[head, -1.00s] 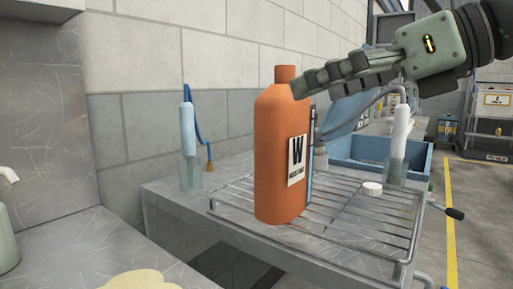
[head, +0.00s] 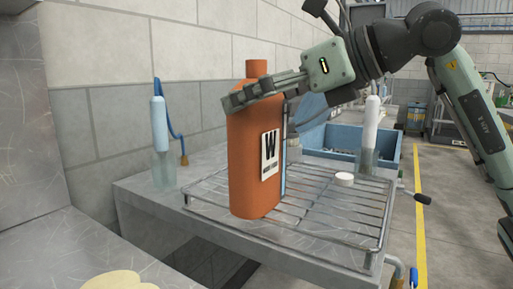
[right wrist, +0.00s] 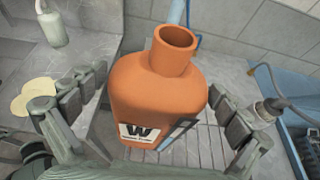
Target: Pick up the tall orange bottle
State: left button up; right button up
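The tall orange bottle (head: 255,160) stands upright on a metal wire rack, its white "W" label facing front right. In the right wrist view the bottle (right wrist: 160,85) shows from above with its round mouth open. My right gripper (head: 240,100) is at the bottle's upper part in the head view, just below the neck. In the right wrist view the right gripper's fingers (right wrist: 165,95) are spread on both sides of the bottle, with gaps to its sides. The left gripper is not in view.
The wire rack (head: 335,235) lies on a grey bench, with a small white cap (head: 344,179) on it. A blue bin (head: 350,148) is behind. The wall is close behind.

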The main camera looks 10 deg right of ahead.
jog(key=c, duration=1.4)
jog(key=shift+r, duration=0.15)
jog(key=shift+c, duration=1.1)
